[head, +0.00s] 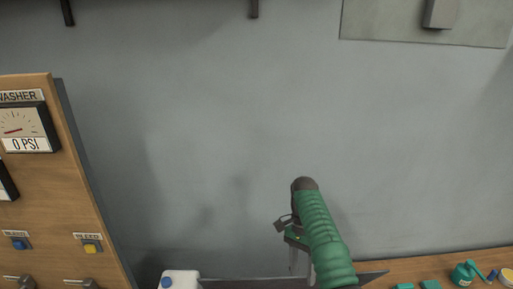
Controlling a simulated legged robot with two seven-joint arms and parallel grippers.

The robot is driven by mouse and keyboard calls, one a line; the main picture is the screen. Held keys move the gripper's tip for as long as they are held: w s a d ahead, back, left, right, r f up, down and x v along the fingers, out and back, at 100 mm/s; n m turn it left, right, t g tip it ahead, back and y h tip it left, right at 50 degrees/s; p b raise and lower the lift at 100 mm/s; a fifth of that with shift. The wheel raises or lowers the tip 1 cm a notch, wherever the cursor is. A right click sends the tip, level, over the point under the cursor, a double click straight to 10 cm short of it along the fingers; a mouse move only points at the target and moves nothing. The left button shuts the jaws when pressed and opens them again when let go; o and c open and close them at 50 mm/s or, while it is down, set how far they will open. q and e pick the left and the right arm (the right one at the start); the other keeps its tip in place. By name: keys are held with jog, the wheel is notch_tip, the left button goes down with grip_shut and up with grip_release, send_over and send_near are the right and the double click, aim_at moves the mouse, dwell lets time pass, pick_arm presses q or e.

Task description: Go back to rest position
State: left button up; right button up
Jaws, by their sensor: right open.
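My right arm, in a green ribbed sleeve, rises from the bottom edge of the head view, right of the middle. Its right gripper (297,254) shows small beside the sleeve, partly hidden by it. It is open, and I see nothing held in it. My left gripper is not in view. No trike frame can be made out.
A wooden panel (62,190) with a gauge (27,129) reading 0 PSI stands at the left. A white container (180,280) is at the bottom. A wooden bench (440,265) at the lower right holds small green items (467,273). The grey wall (200,120) is mostly bare.

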jog(key=s+d+n+t, duration=0.3)
jog(key=d+n+t, duration=0.1)
jog(key=d, duration=0.1)
jog(key=s+d+f+n+t, duration=0.1)
jog(key=s+f+n+t, duration=0.15)
jog(key=s, duration=0.75)
jog(key=s+d+f+n+t, duration=0.15)
jog(key=s+n, duration=0.25)
jog(key=s, duration=0.6)
pick_arm(q)
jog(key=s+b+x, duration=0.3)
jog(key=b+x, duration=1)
jog(key=b, duration=0.1)
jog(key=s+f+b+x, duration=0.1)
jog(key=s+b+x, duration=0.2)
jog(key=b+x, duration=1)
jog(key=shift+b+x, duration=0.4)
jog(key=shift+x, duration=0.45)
pick_arm(e)
notch_tip(320, 180, down, 28)
jog(key=shift+w+a+r+g, duration=0.2)
jog(key=shift+w+a+g, duration=0.15)
jog(key=shift+a+g, duration=0.1)
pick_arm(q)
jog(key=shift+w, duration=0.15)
pick_arm(e)
jog(key=shift+c, duration=0.2)
